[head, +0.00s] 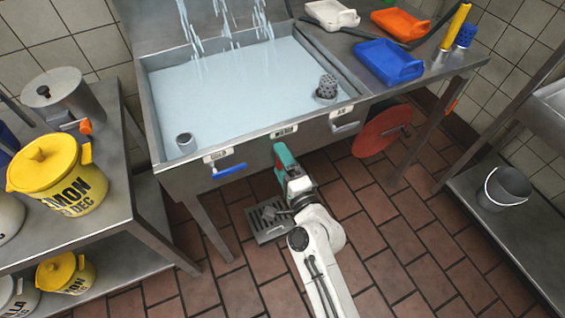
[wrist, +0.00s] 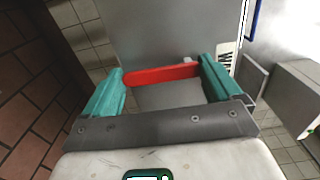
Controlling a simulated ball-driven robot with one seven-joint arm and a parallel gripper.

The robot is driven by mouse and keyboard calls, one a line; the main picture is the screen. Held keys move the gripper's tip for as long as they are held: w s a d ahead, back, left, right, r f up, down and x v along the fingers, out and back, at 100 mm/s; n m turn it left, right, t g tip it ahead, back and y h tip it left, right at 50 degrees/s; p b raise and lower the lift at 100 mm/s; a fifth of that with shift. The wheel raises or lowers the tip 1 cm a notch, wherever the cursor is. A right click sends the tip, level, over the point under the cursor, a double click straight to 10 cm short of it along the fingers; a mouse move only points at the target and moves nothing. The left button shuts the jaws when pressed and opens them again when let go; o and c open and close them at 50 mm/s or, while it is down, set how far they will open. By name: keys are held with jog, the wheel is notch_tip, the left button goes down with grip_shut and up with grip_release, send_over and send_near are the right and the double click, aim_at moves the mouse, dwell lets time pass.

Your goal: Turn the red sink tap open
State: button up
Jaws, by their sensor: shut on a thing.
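The red tap lever (wrist: 160,74) shows in the wrist view as a red bar spanning between the teal fingers of my gripper (wrist: 163,68), its ends at the two fingertips. My gripper is shut on it. In the head view my gripper (head: 284,163) is at the sink's front face, below the middle label (head: 284,131); the red lever is mostly hidden there by the fingers. The sink (head: 180,165) is a steel basin full of pale water, with streams falling into it at the back.
A blue tap lever (head: 229,171) is left of my gripper and a grey lever (head: 345,127) is right of it. A red disc (head: 381,132) is under the right side of the counter. A floor drain (head: 268,221) lies below. A shelf table (head: 125,205) stands left.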

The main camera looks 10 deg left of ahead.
jog(key=o, duration=1.2)
jog(key=shift+s+d, duration=0.1)
jog(key=b+v, duration=0.1)
jog(key=v, duration=0.9)
jog(key=shift+s+d+b, duration=0.2)
jog(key=shift+d+b, duration=0.05)
jog(key=shift+b, duration=0.15)
